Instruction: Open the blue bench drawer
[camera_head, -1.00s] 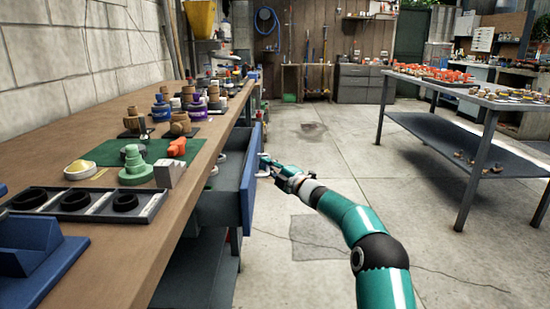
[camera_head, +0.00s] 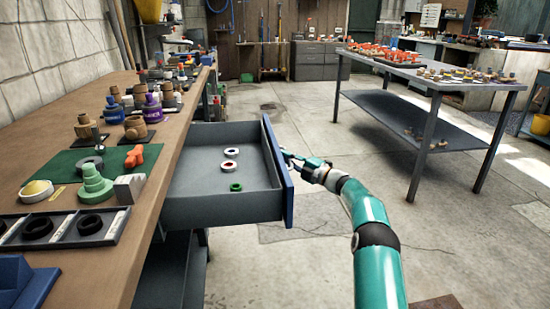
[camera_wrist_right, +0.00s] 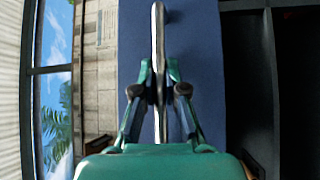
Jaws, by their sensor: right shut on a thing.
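The blue-fronted drawer (camera_head: 278,170) stands well out from the wooden bench in the head view. Its grey inside holds two white rings and a green ring (camera_head: 236,187). My right gripper (camera_head: 290,156) is at the outer face of the drawer front. In the right wrist view, the two teal fingers of that gripper (camera_wrist_right: 160,92) are shut on the light metal drawer handle (camera_wrist_right: 159,40), in front of the blue panel (camera_wrist_right: 200,50). My left gripper is in neither view.
The wooden bench top (camera_head: 100,260) on the left bears a green mat, a dark tray (camera_head: 62,228) with black rings, a blue block and several bottles. A grey metal table (camera_head: 435,78) stands at the right. The concrete floor between is clear.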

